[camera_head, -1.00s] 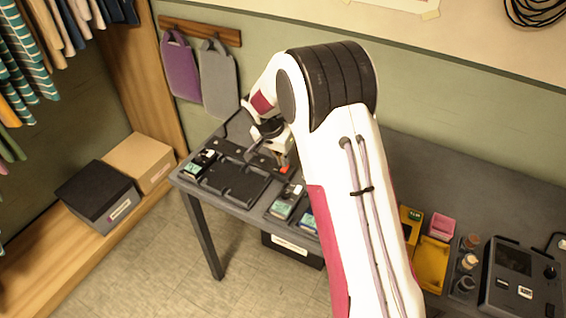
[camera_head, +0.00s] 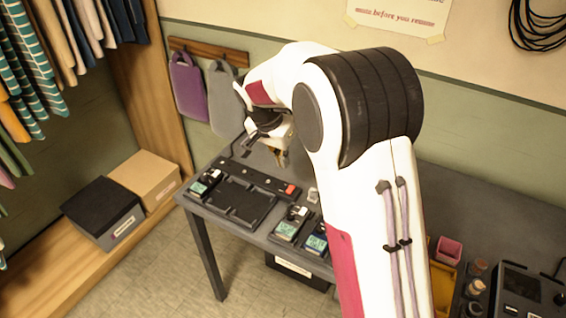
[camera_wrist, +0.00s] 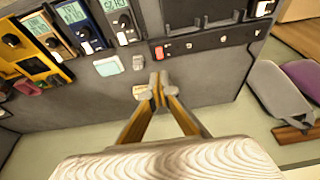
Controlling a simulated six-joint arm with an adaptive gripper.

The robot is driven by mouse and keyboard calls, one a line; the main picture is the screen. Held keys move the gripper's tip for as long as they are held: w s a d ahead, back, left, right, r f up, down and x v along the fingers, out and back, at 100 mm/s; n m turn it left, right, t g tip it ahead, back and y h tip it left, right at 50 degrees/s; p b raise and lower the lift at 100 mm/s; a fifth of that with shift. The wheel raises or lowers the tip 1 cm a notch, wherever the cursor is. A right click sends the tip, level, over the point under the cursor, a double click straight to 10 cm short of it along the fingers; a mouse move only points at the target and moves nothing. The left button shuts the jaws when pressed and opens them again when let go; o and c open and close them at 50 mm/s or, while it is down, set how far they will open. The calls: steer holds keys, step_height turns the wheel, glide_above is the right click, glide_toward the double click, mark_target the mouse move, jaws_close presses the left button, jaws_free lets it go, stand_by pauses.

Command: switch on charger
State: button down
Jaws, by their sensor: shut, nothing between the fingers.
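A long black strip (camera_head: 258,180) lies along the back of the table, with a red switch (camera_head: 291,188) at its right end. In the wrist view the strip (camera_wrist: 215,40) runs across the upper right, and the red switch (camera_wrist: 159,52) is at its left end. I cannot tell the switch's position or whether it is lit. A black tray-like unit (camera_head: 240,203) sits in front of the strip. My gripper (camera_head: 279,158) is raised above the strip's right part, apart from it. In the wrist view its fingertips (camera_wrist: 157,88) meet, with nothing between them.
Handheld meters (camera_head: 290,224) stand right of the tray; another (camera_head: 205,184) stands at its left. A yellow device (camera_wrist: 38,62) is at the wrist view's left. Purple (camera_head: 187,88) and grey bags hang behind.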

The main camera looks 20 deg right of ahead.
mark_target(293, 187)
stand_by(0.3)
steer(key=shift+w+d+r, duration=0.35)
steer(key=shift+w+d, duration=0.05)
steer(key=shift+d, duration=0.1)
steer(key=shift+f, duration=0.15)
steer(key=shift+s+a+x, duration=0.1)
steer(key=shift+x, duration=3.3)
steer(key=shift+s+a+x, duration=0.15)
steer(key=shift+x, duration=3.3)
steer(key=shift+f, duration=0.15)
steer(key=shift+w+d+f, duration=0.1)
steer(key=shift+d+f, duration=0.05)
steer(key=shift+f, duration=0.1)
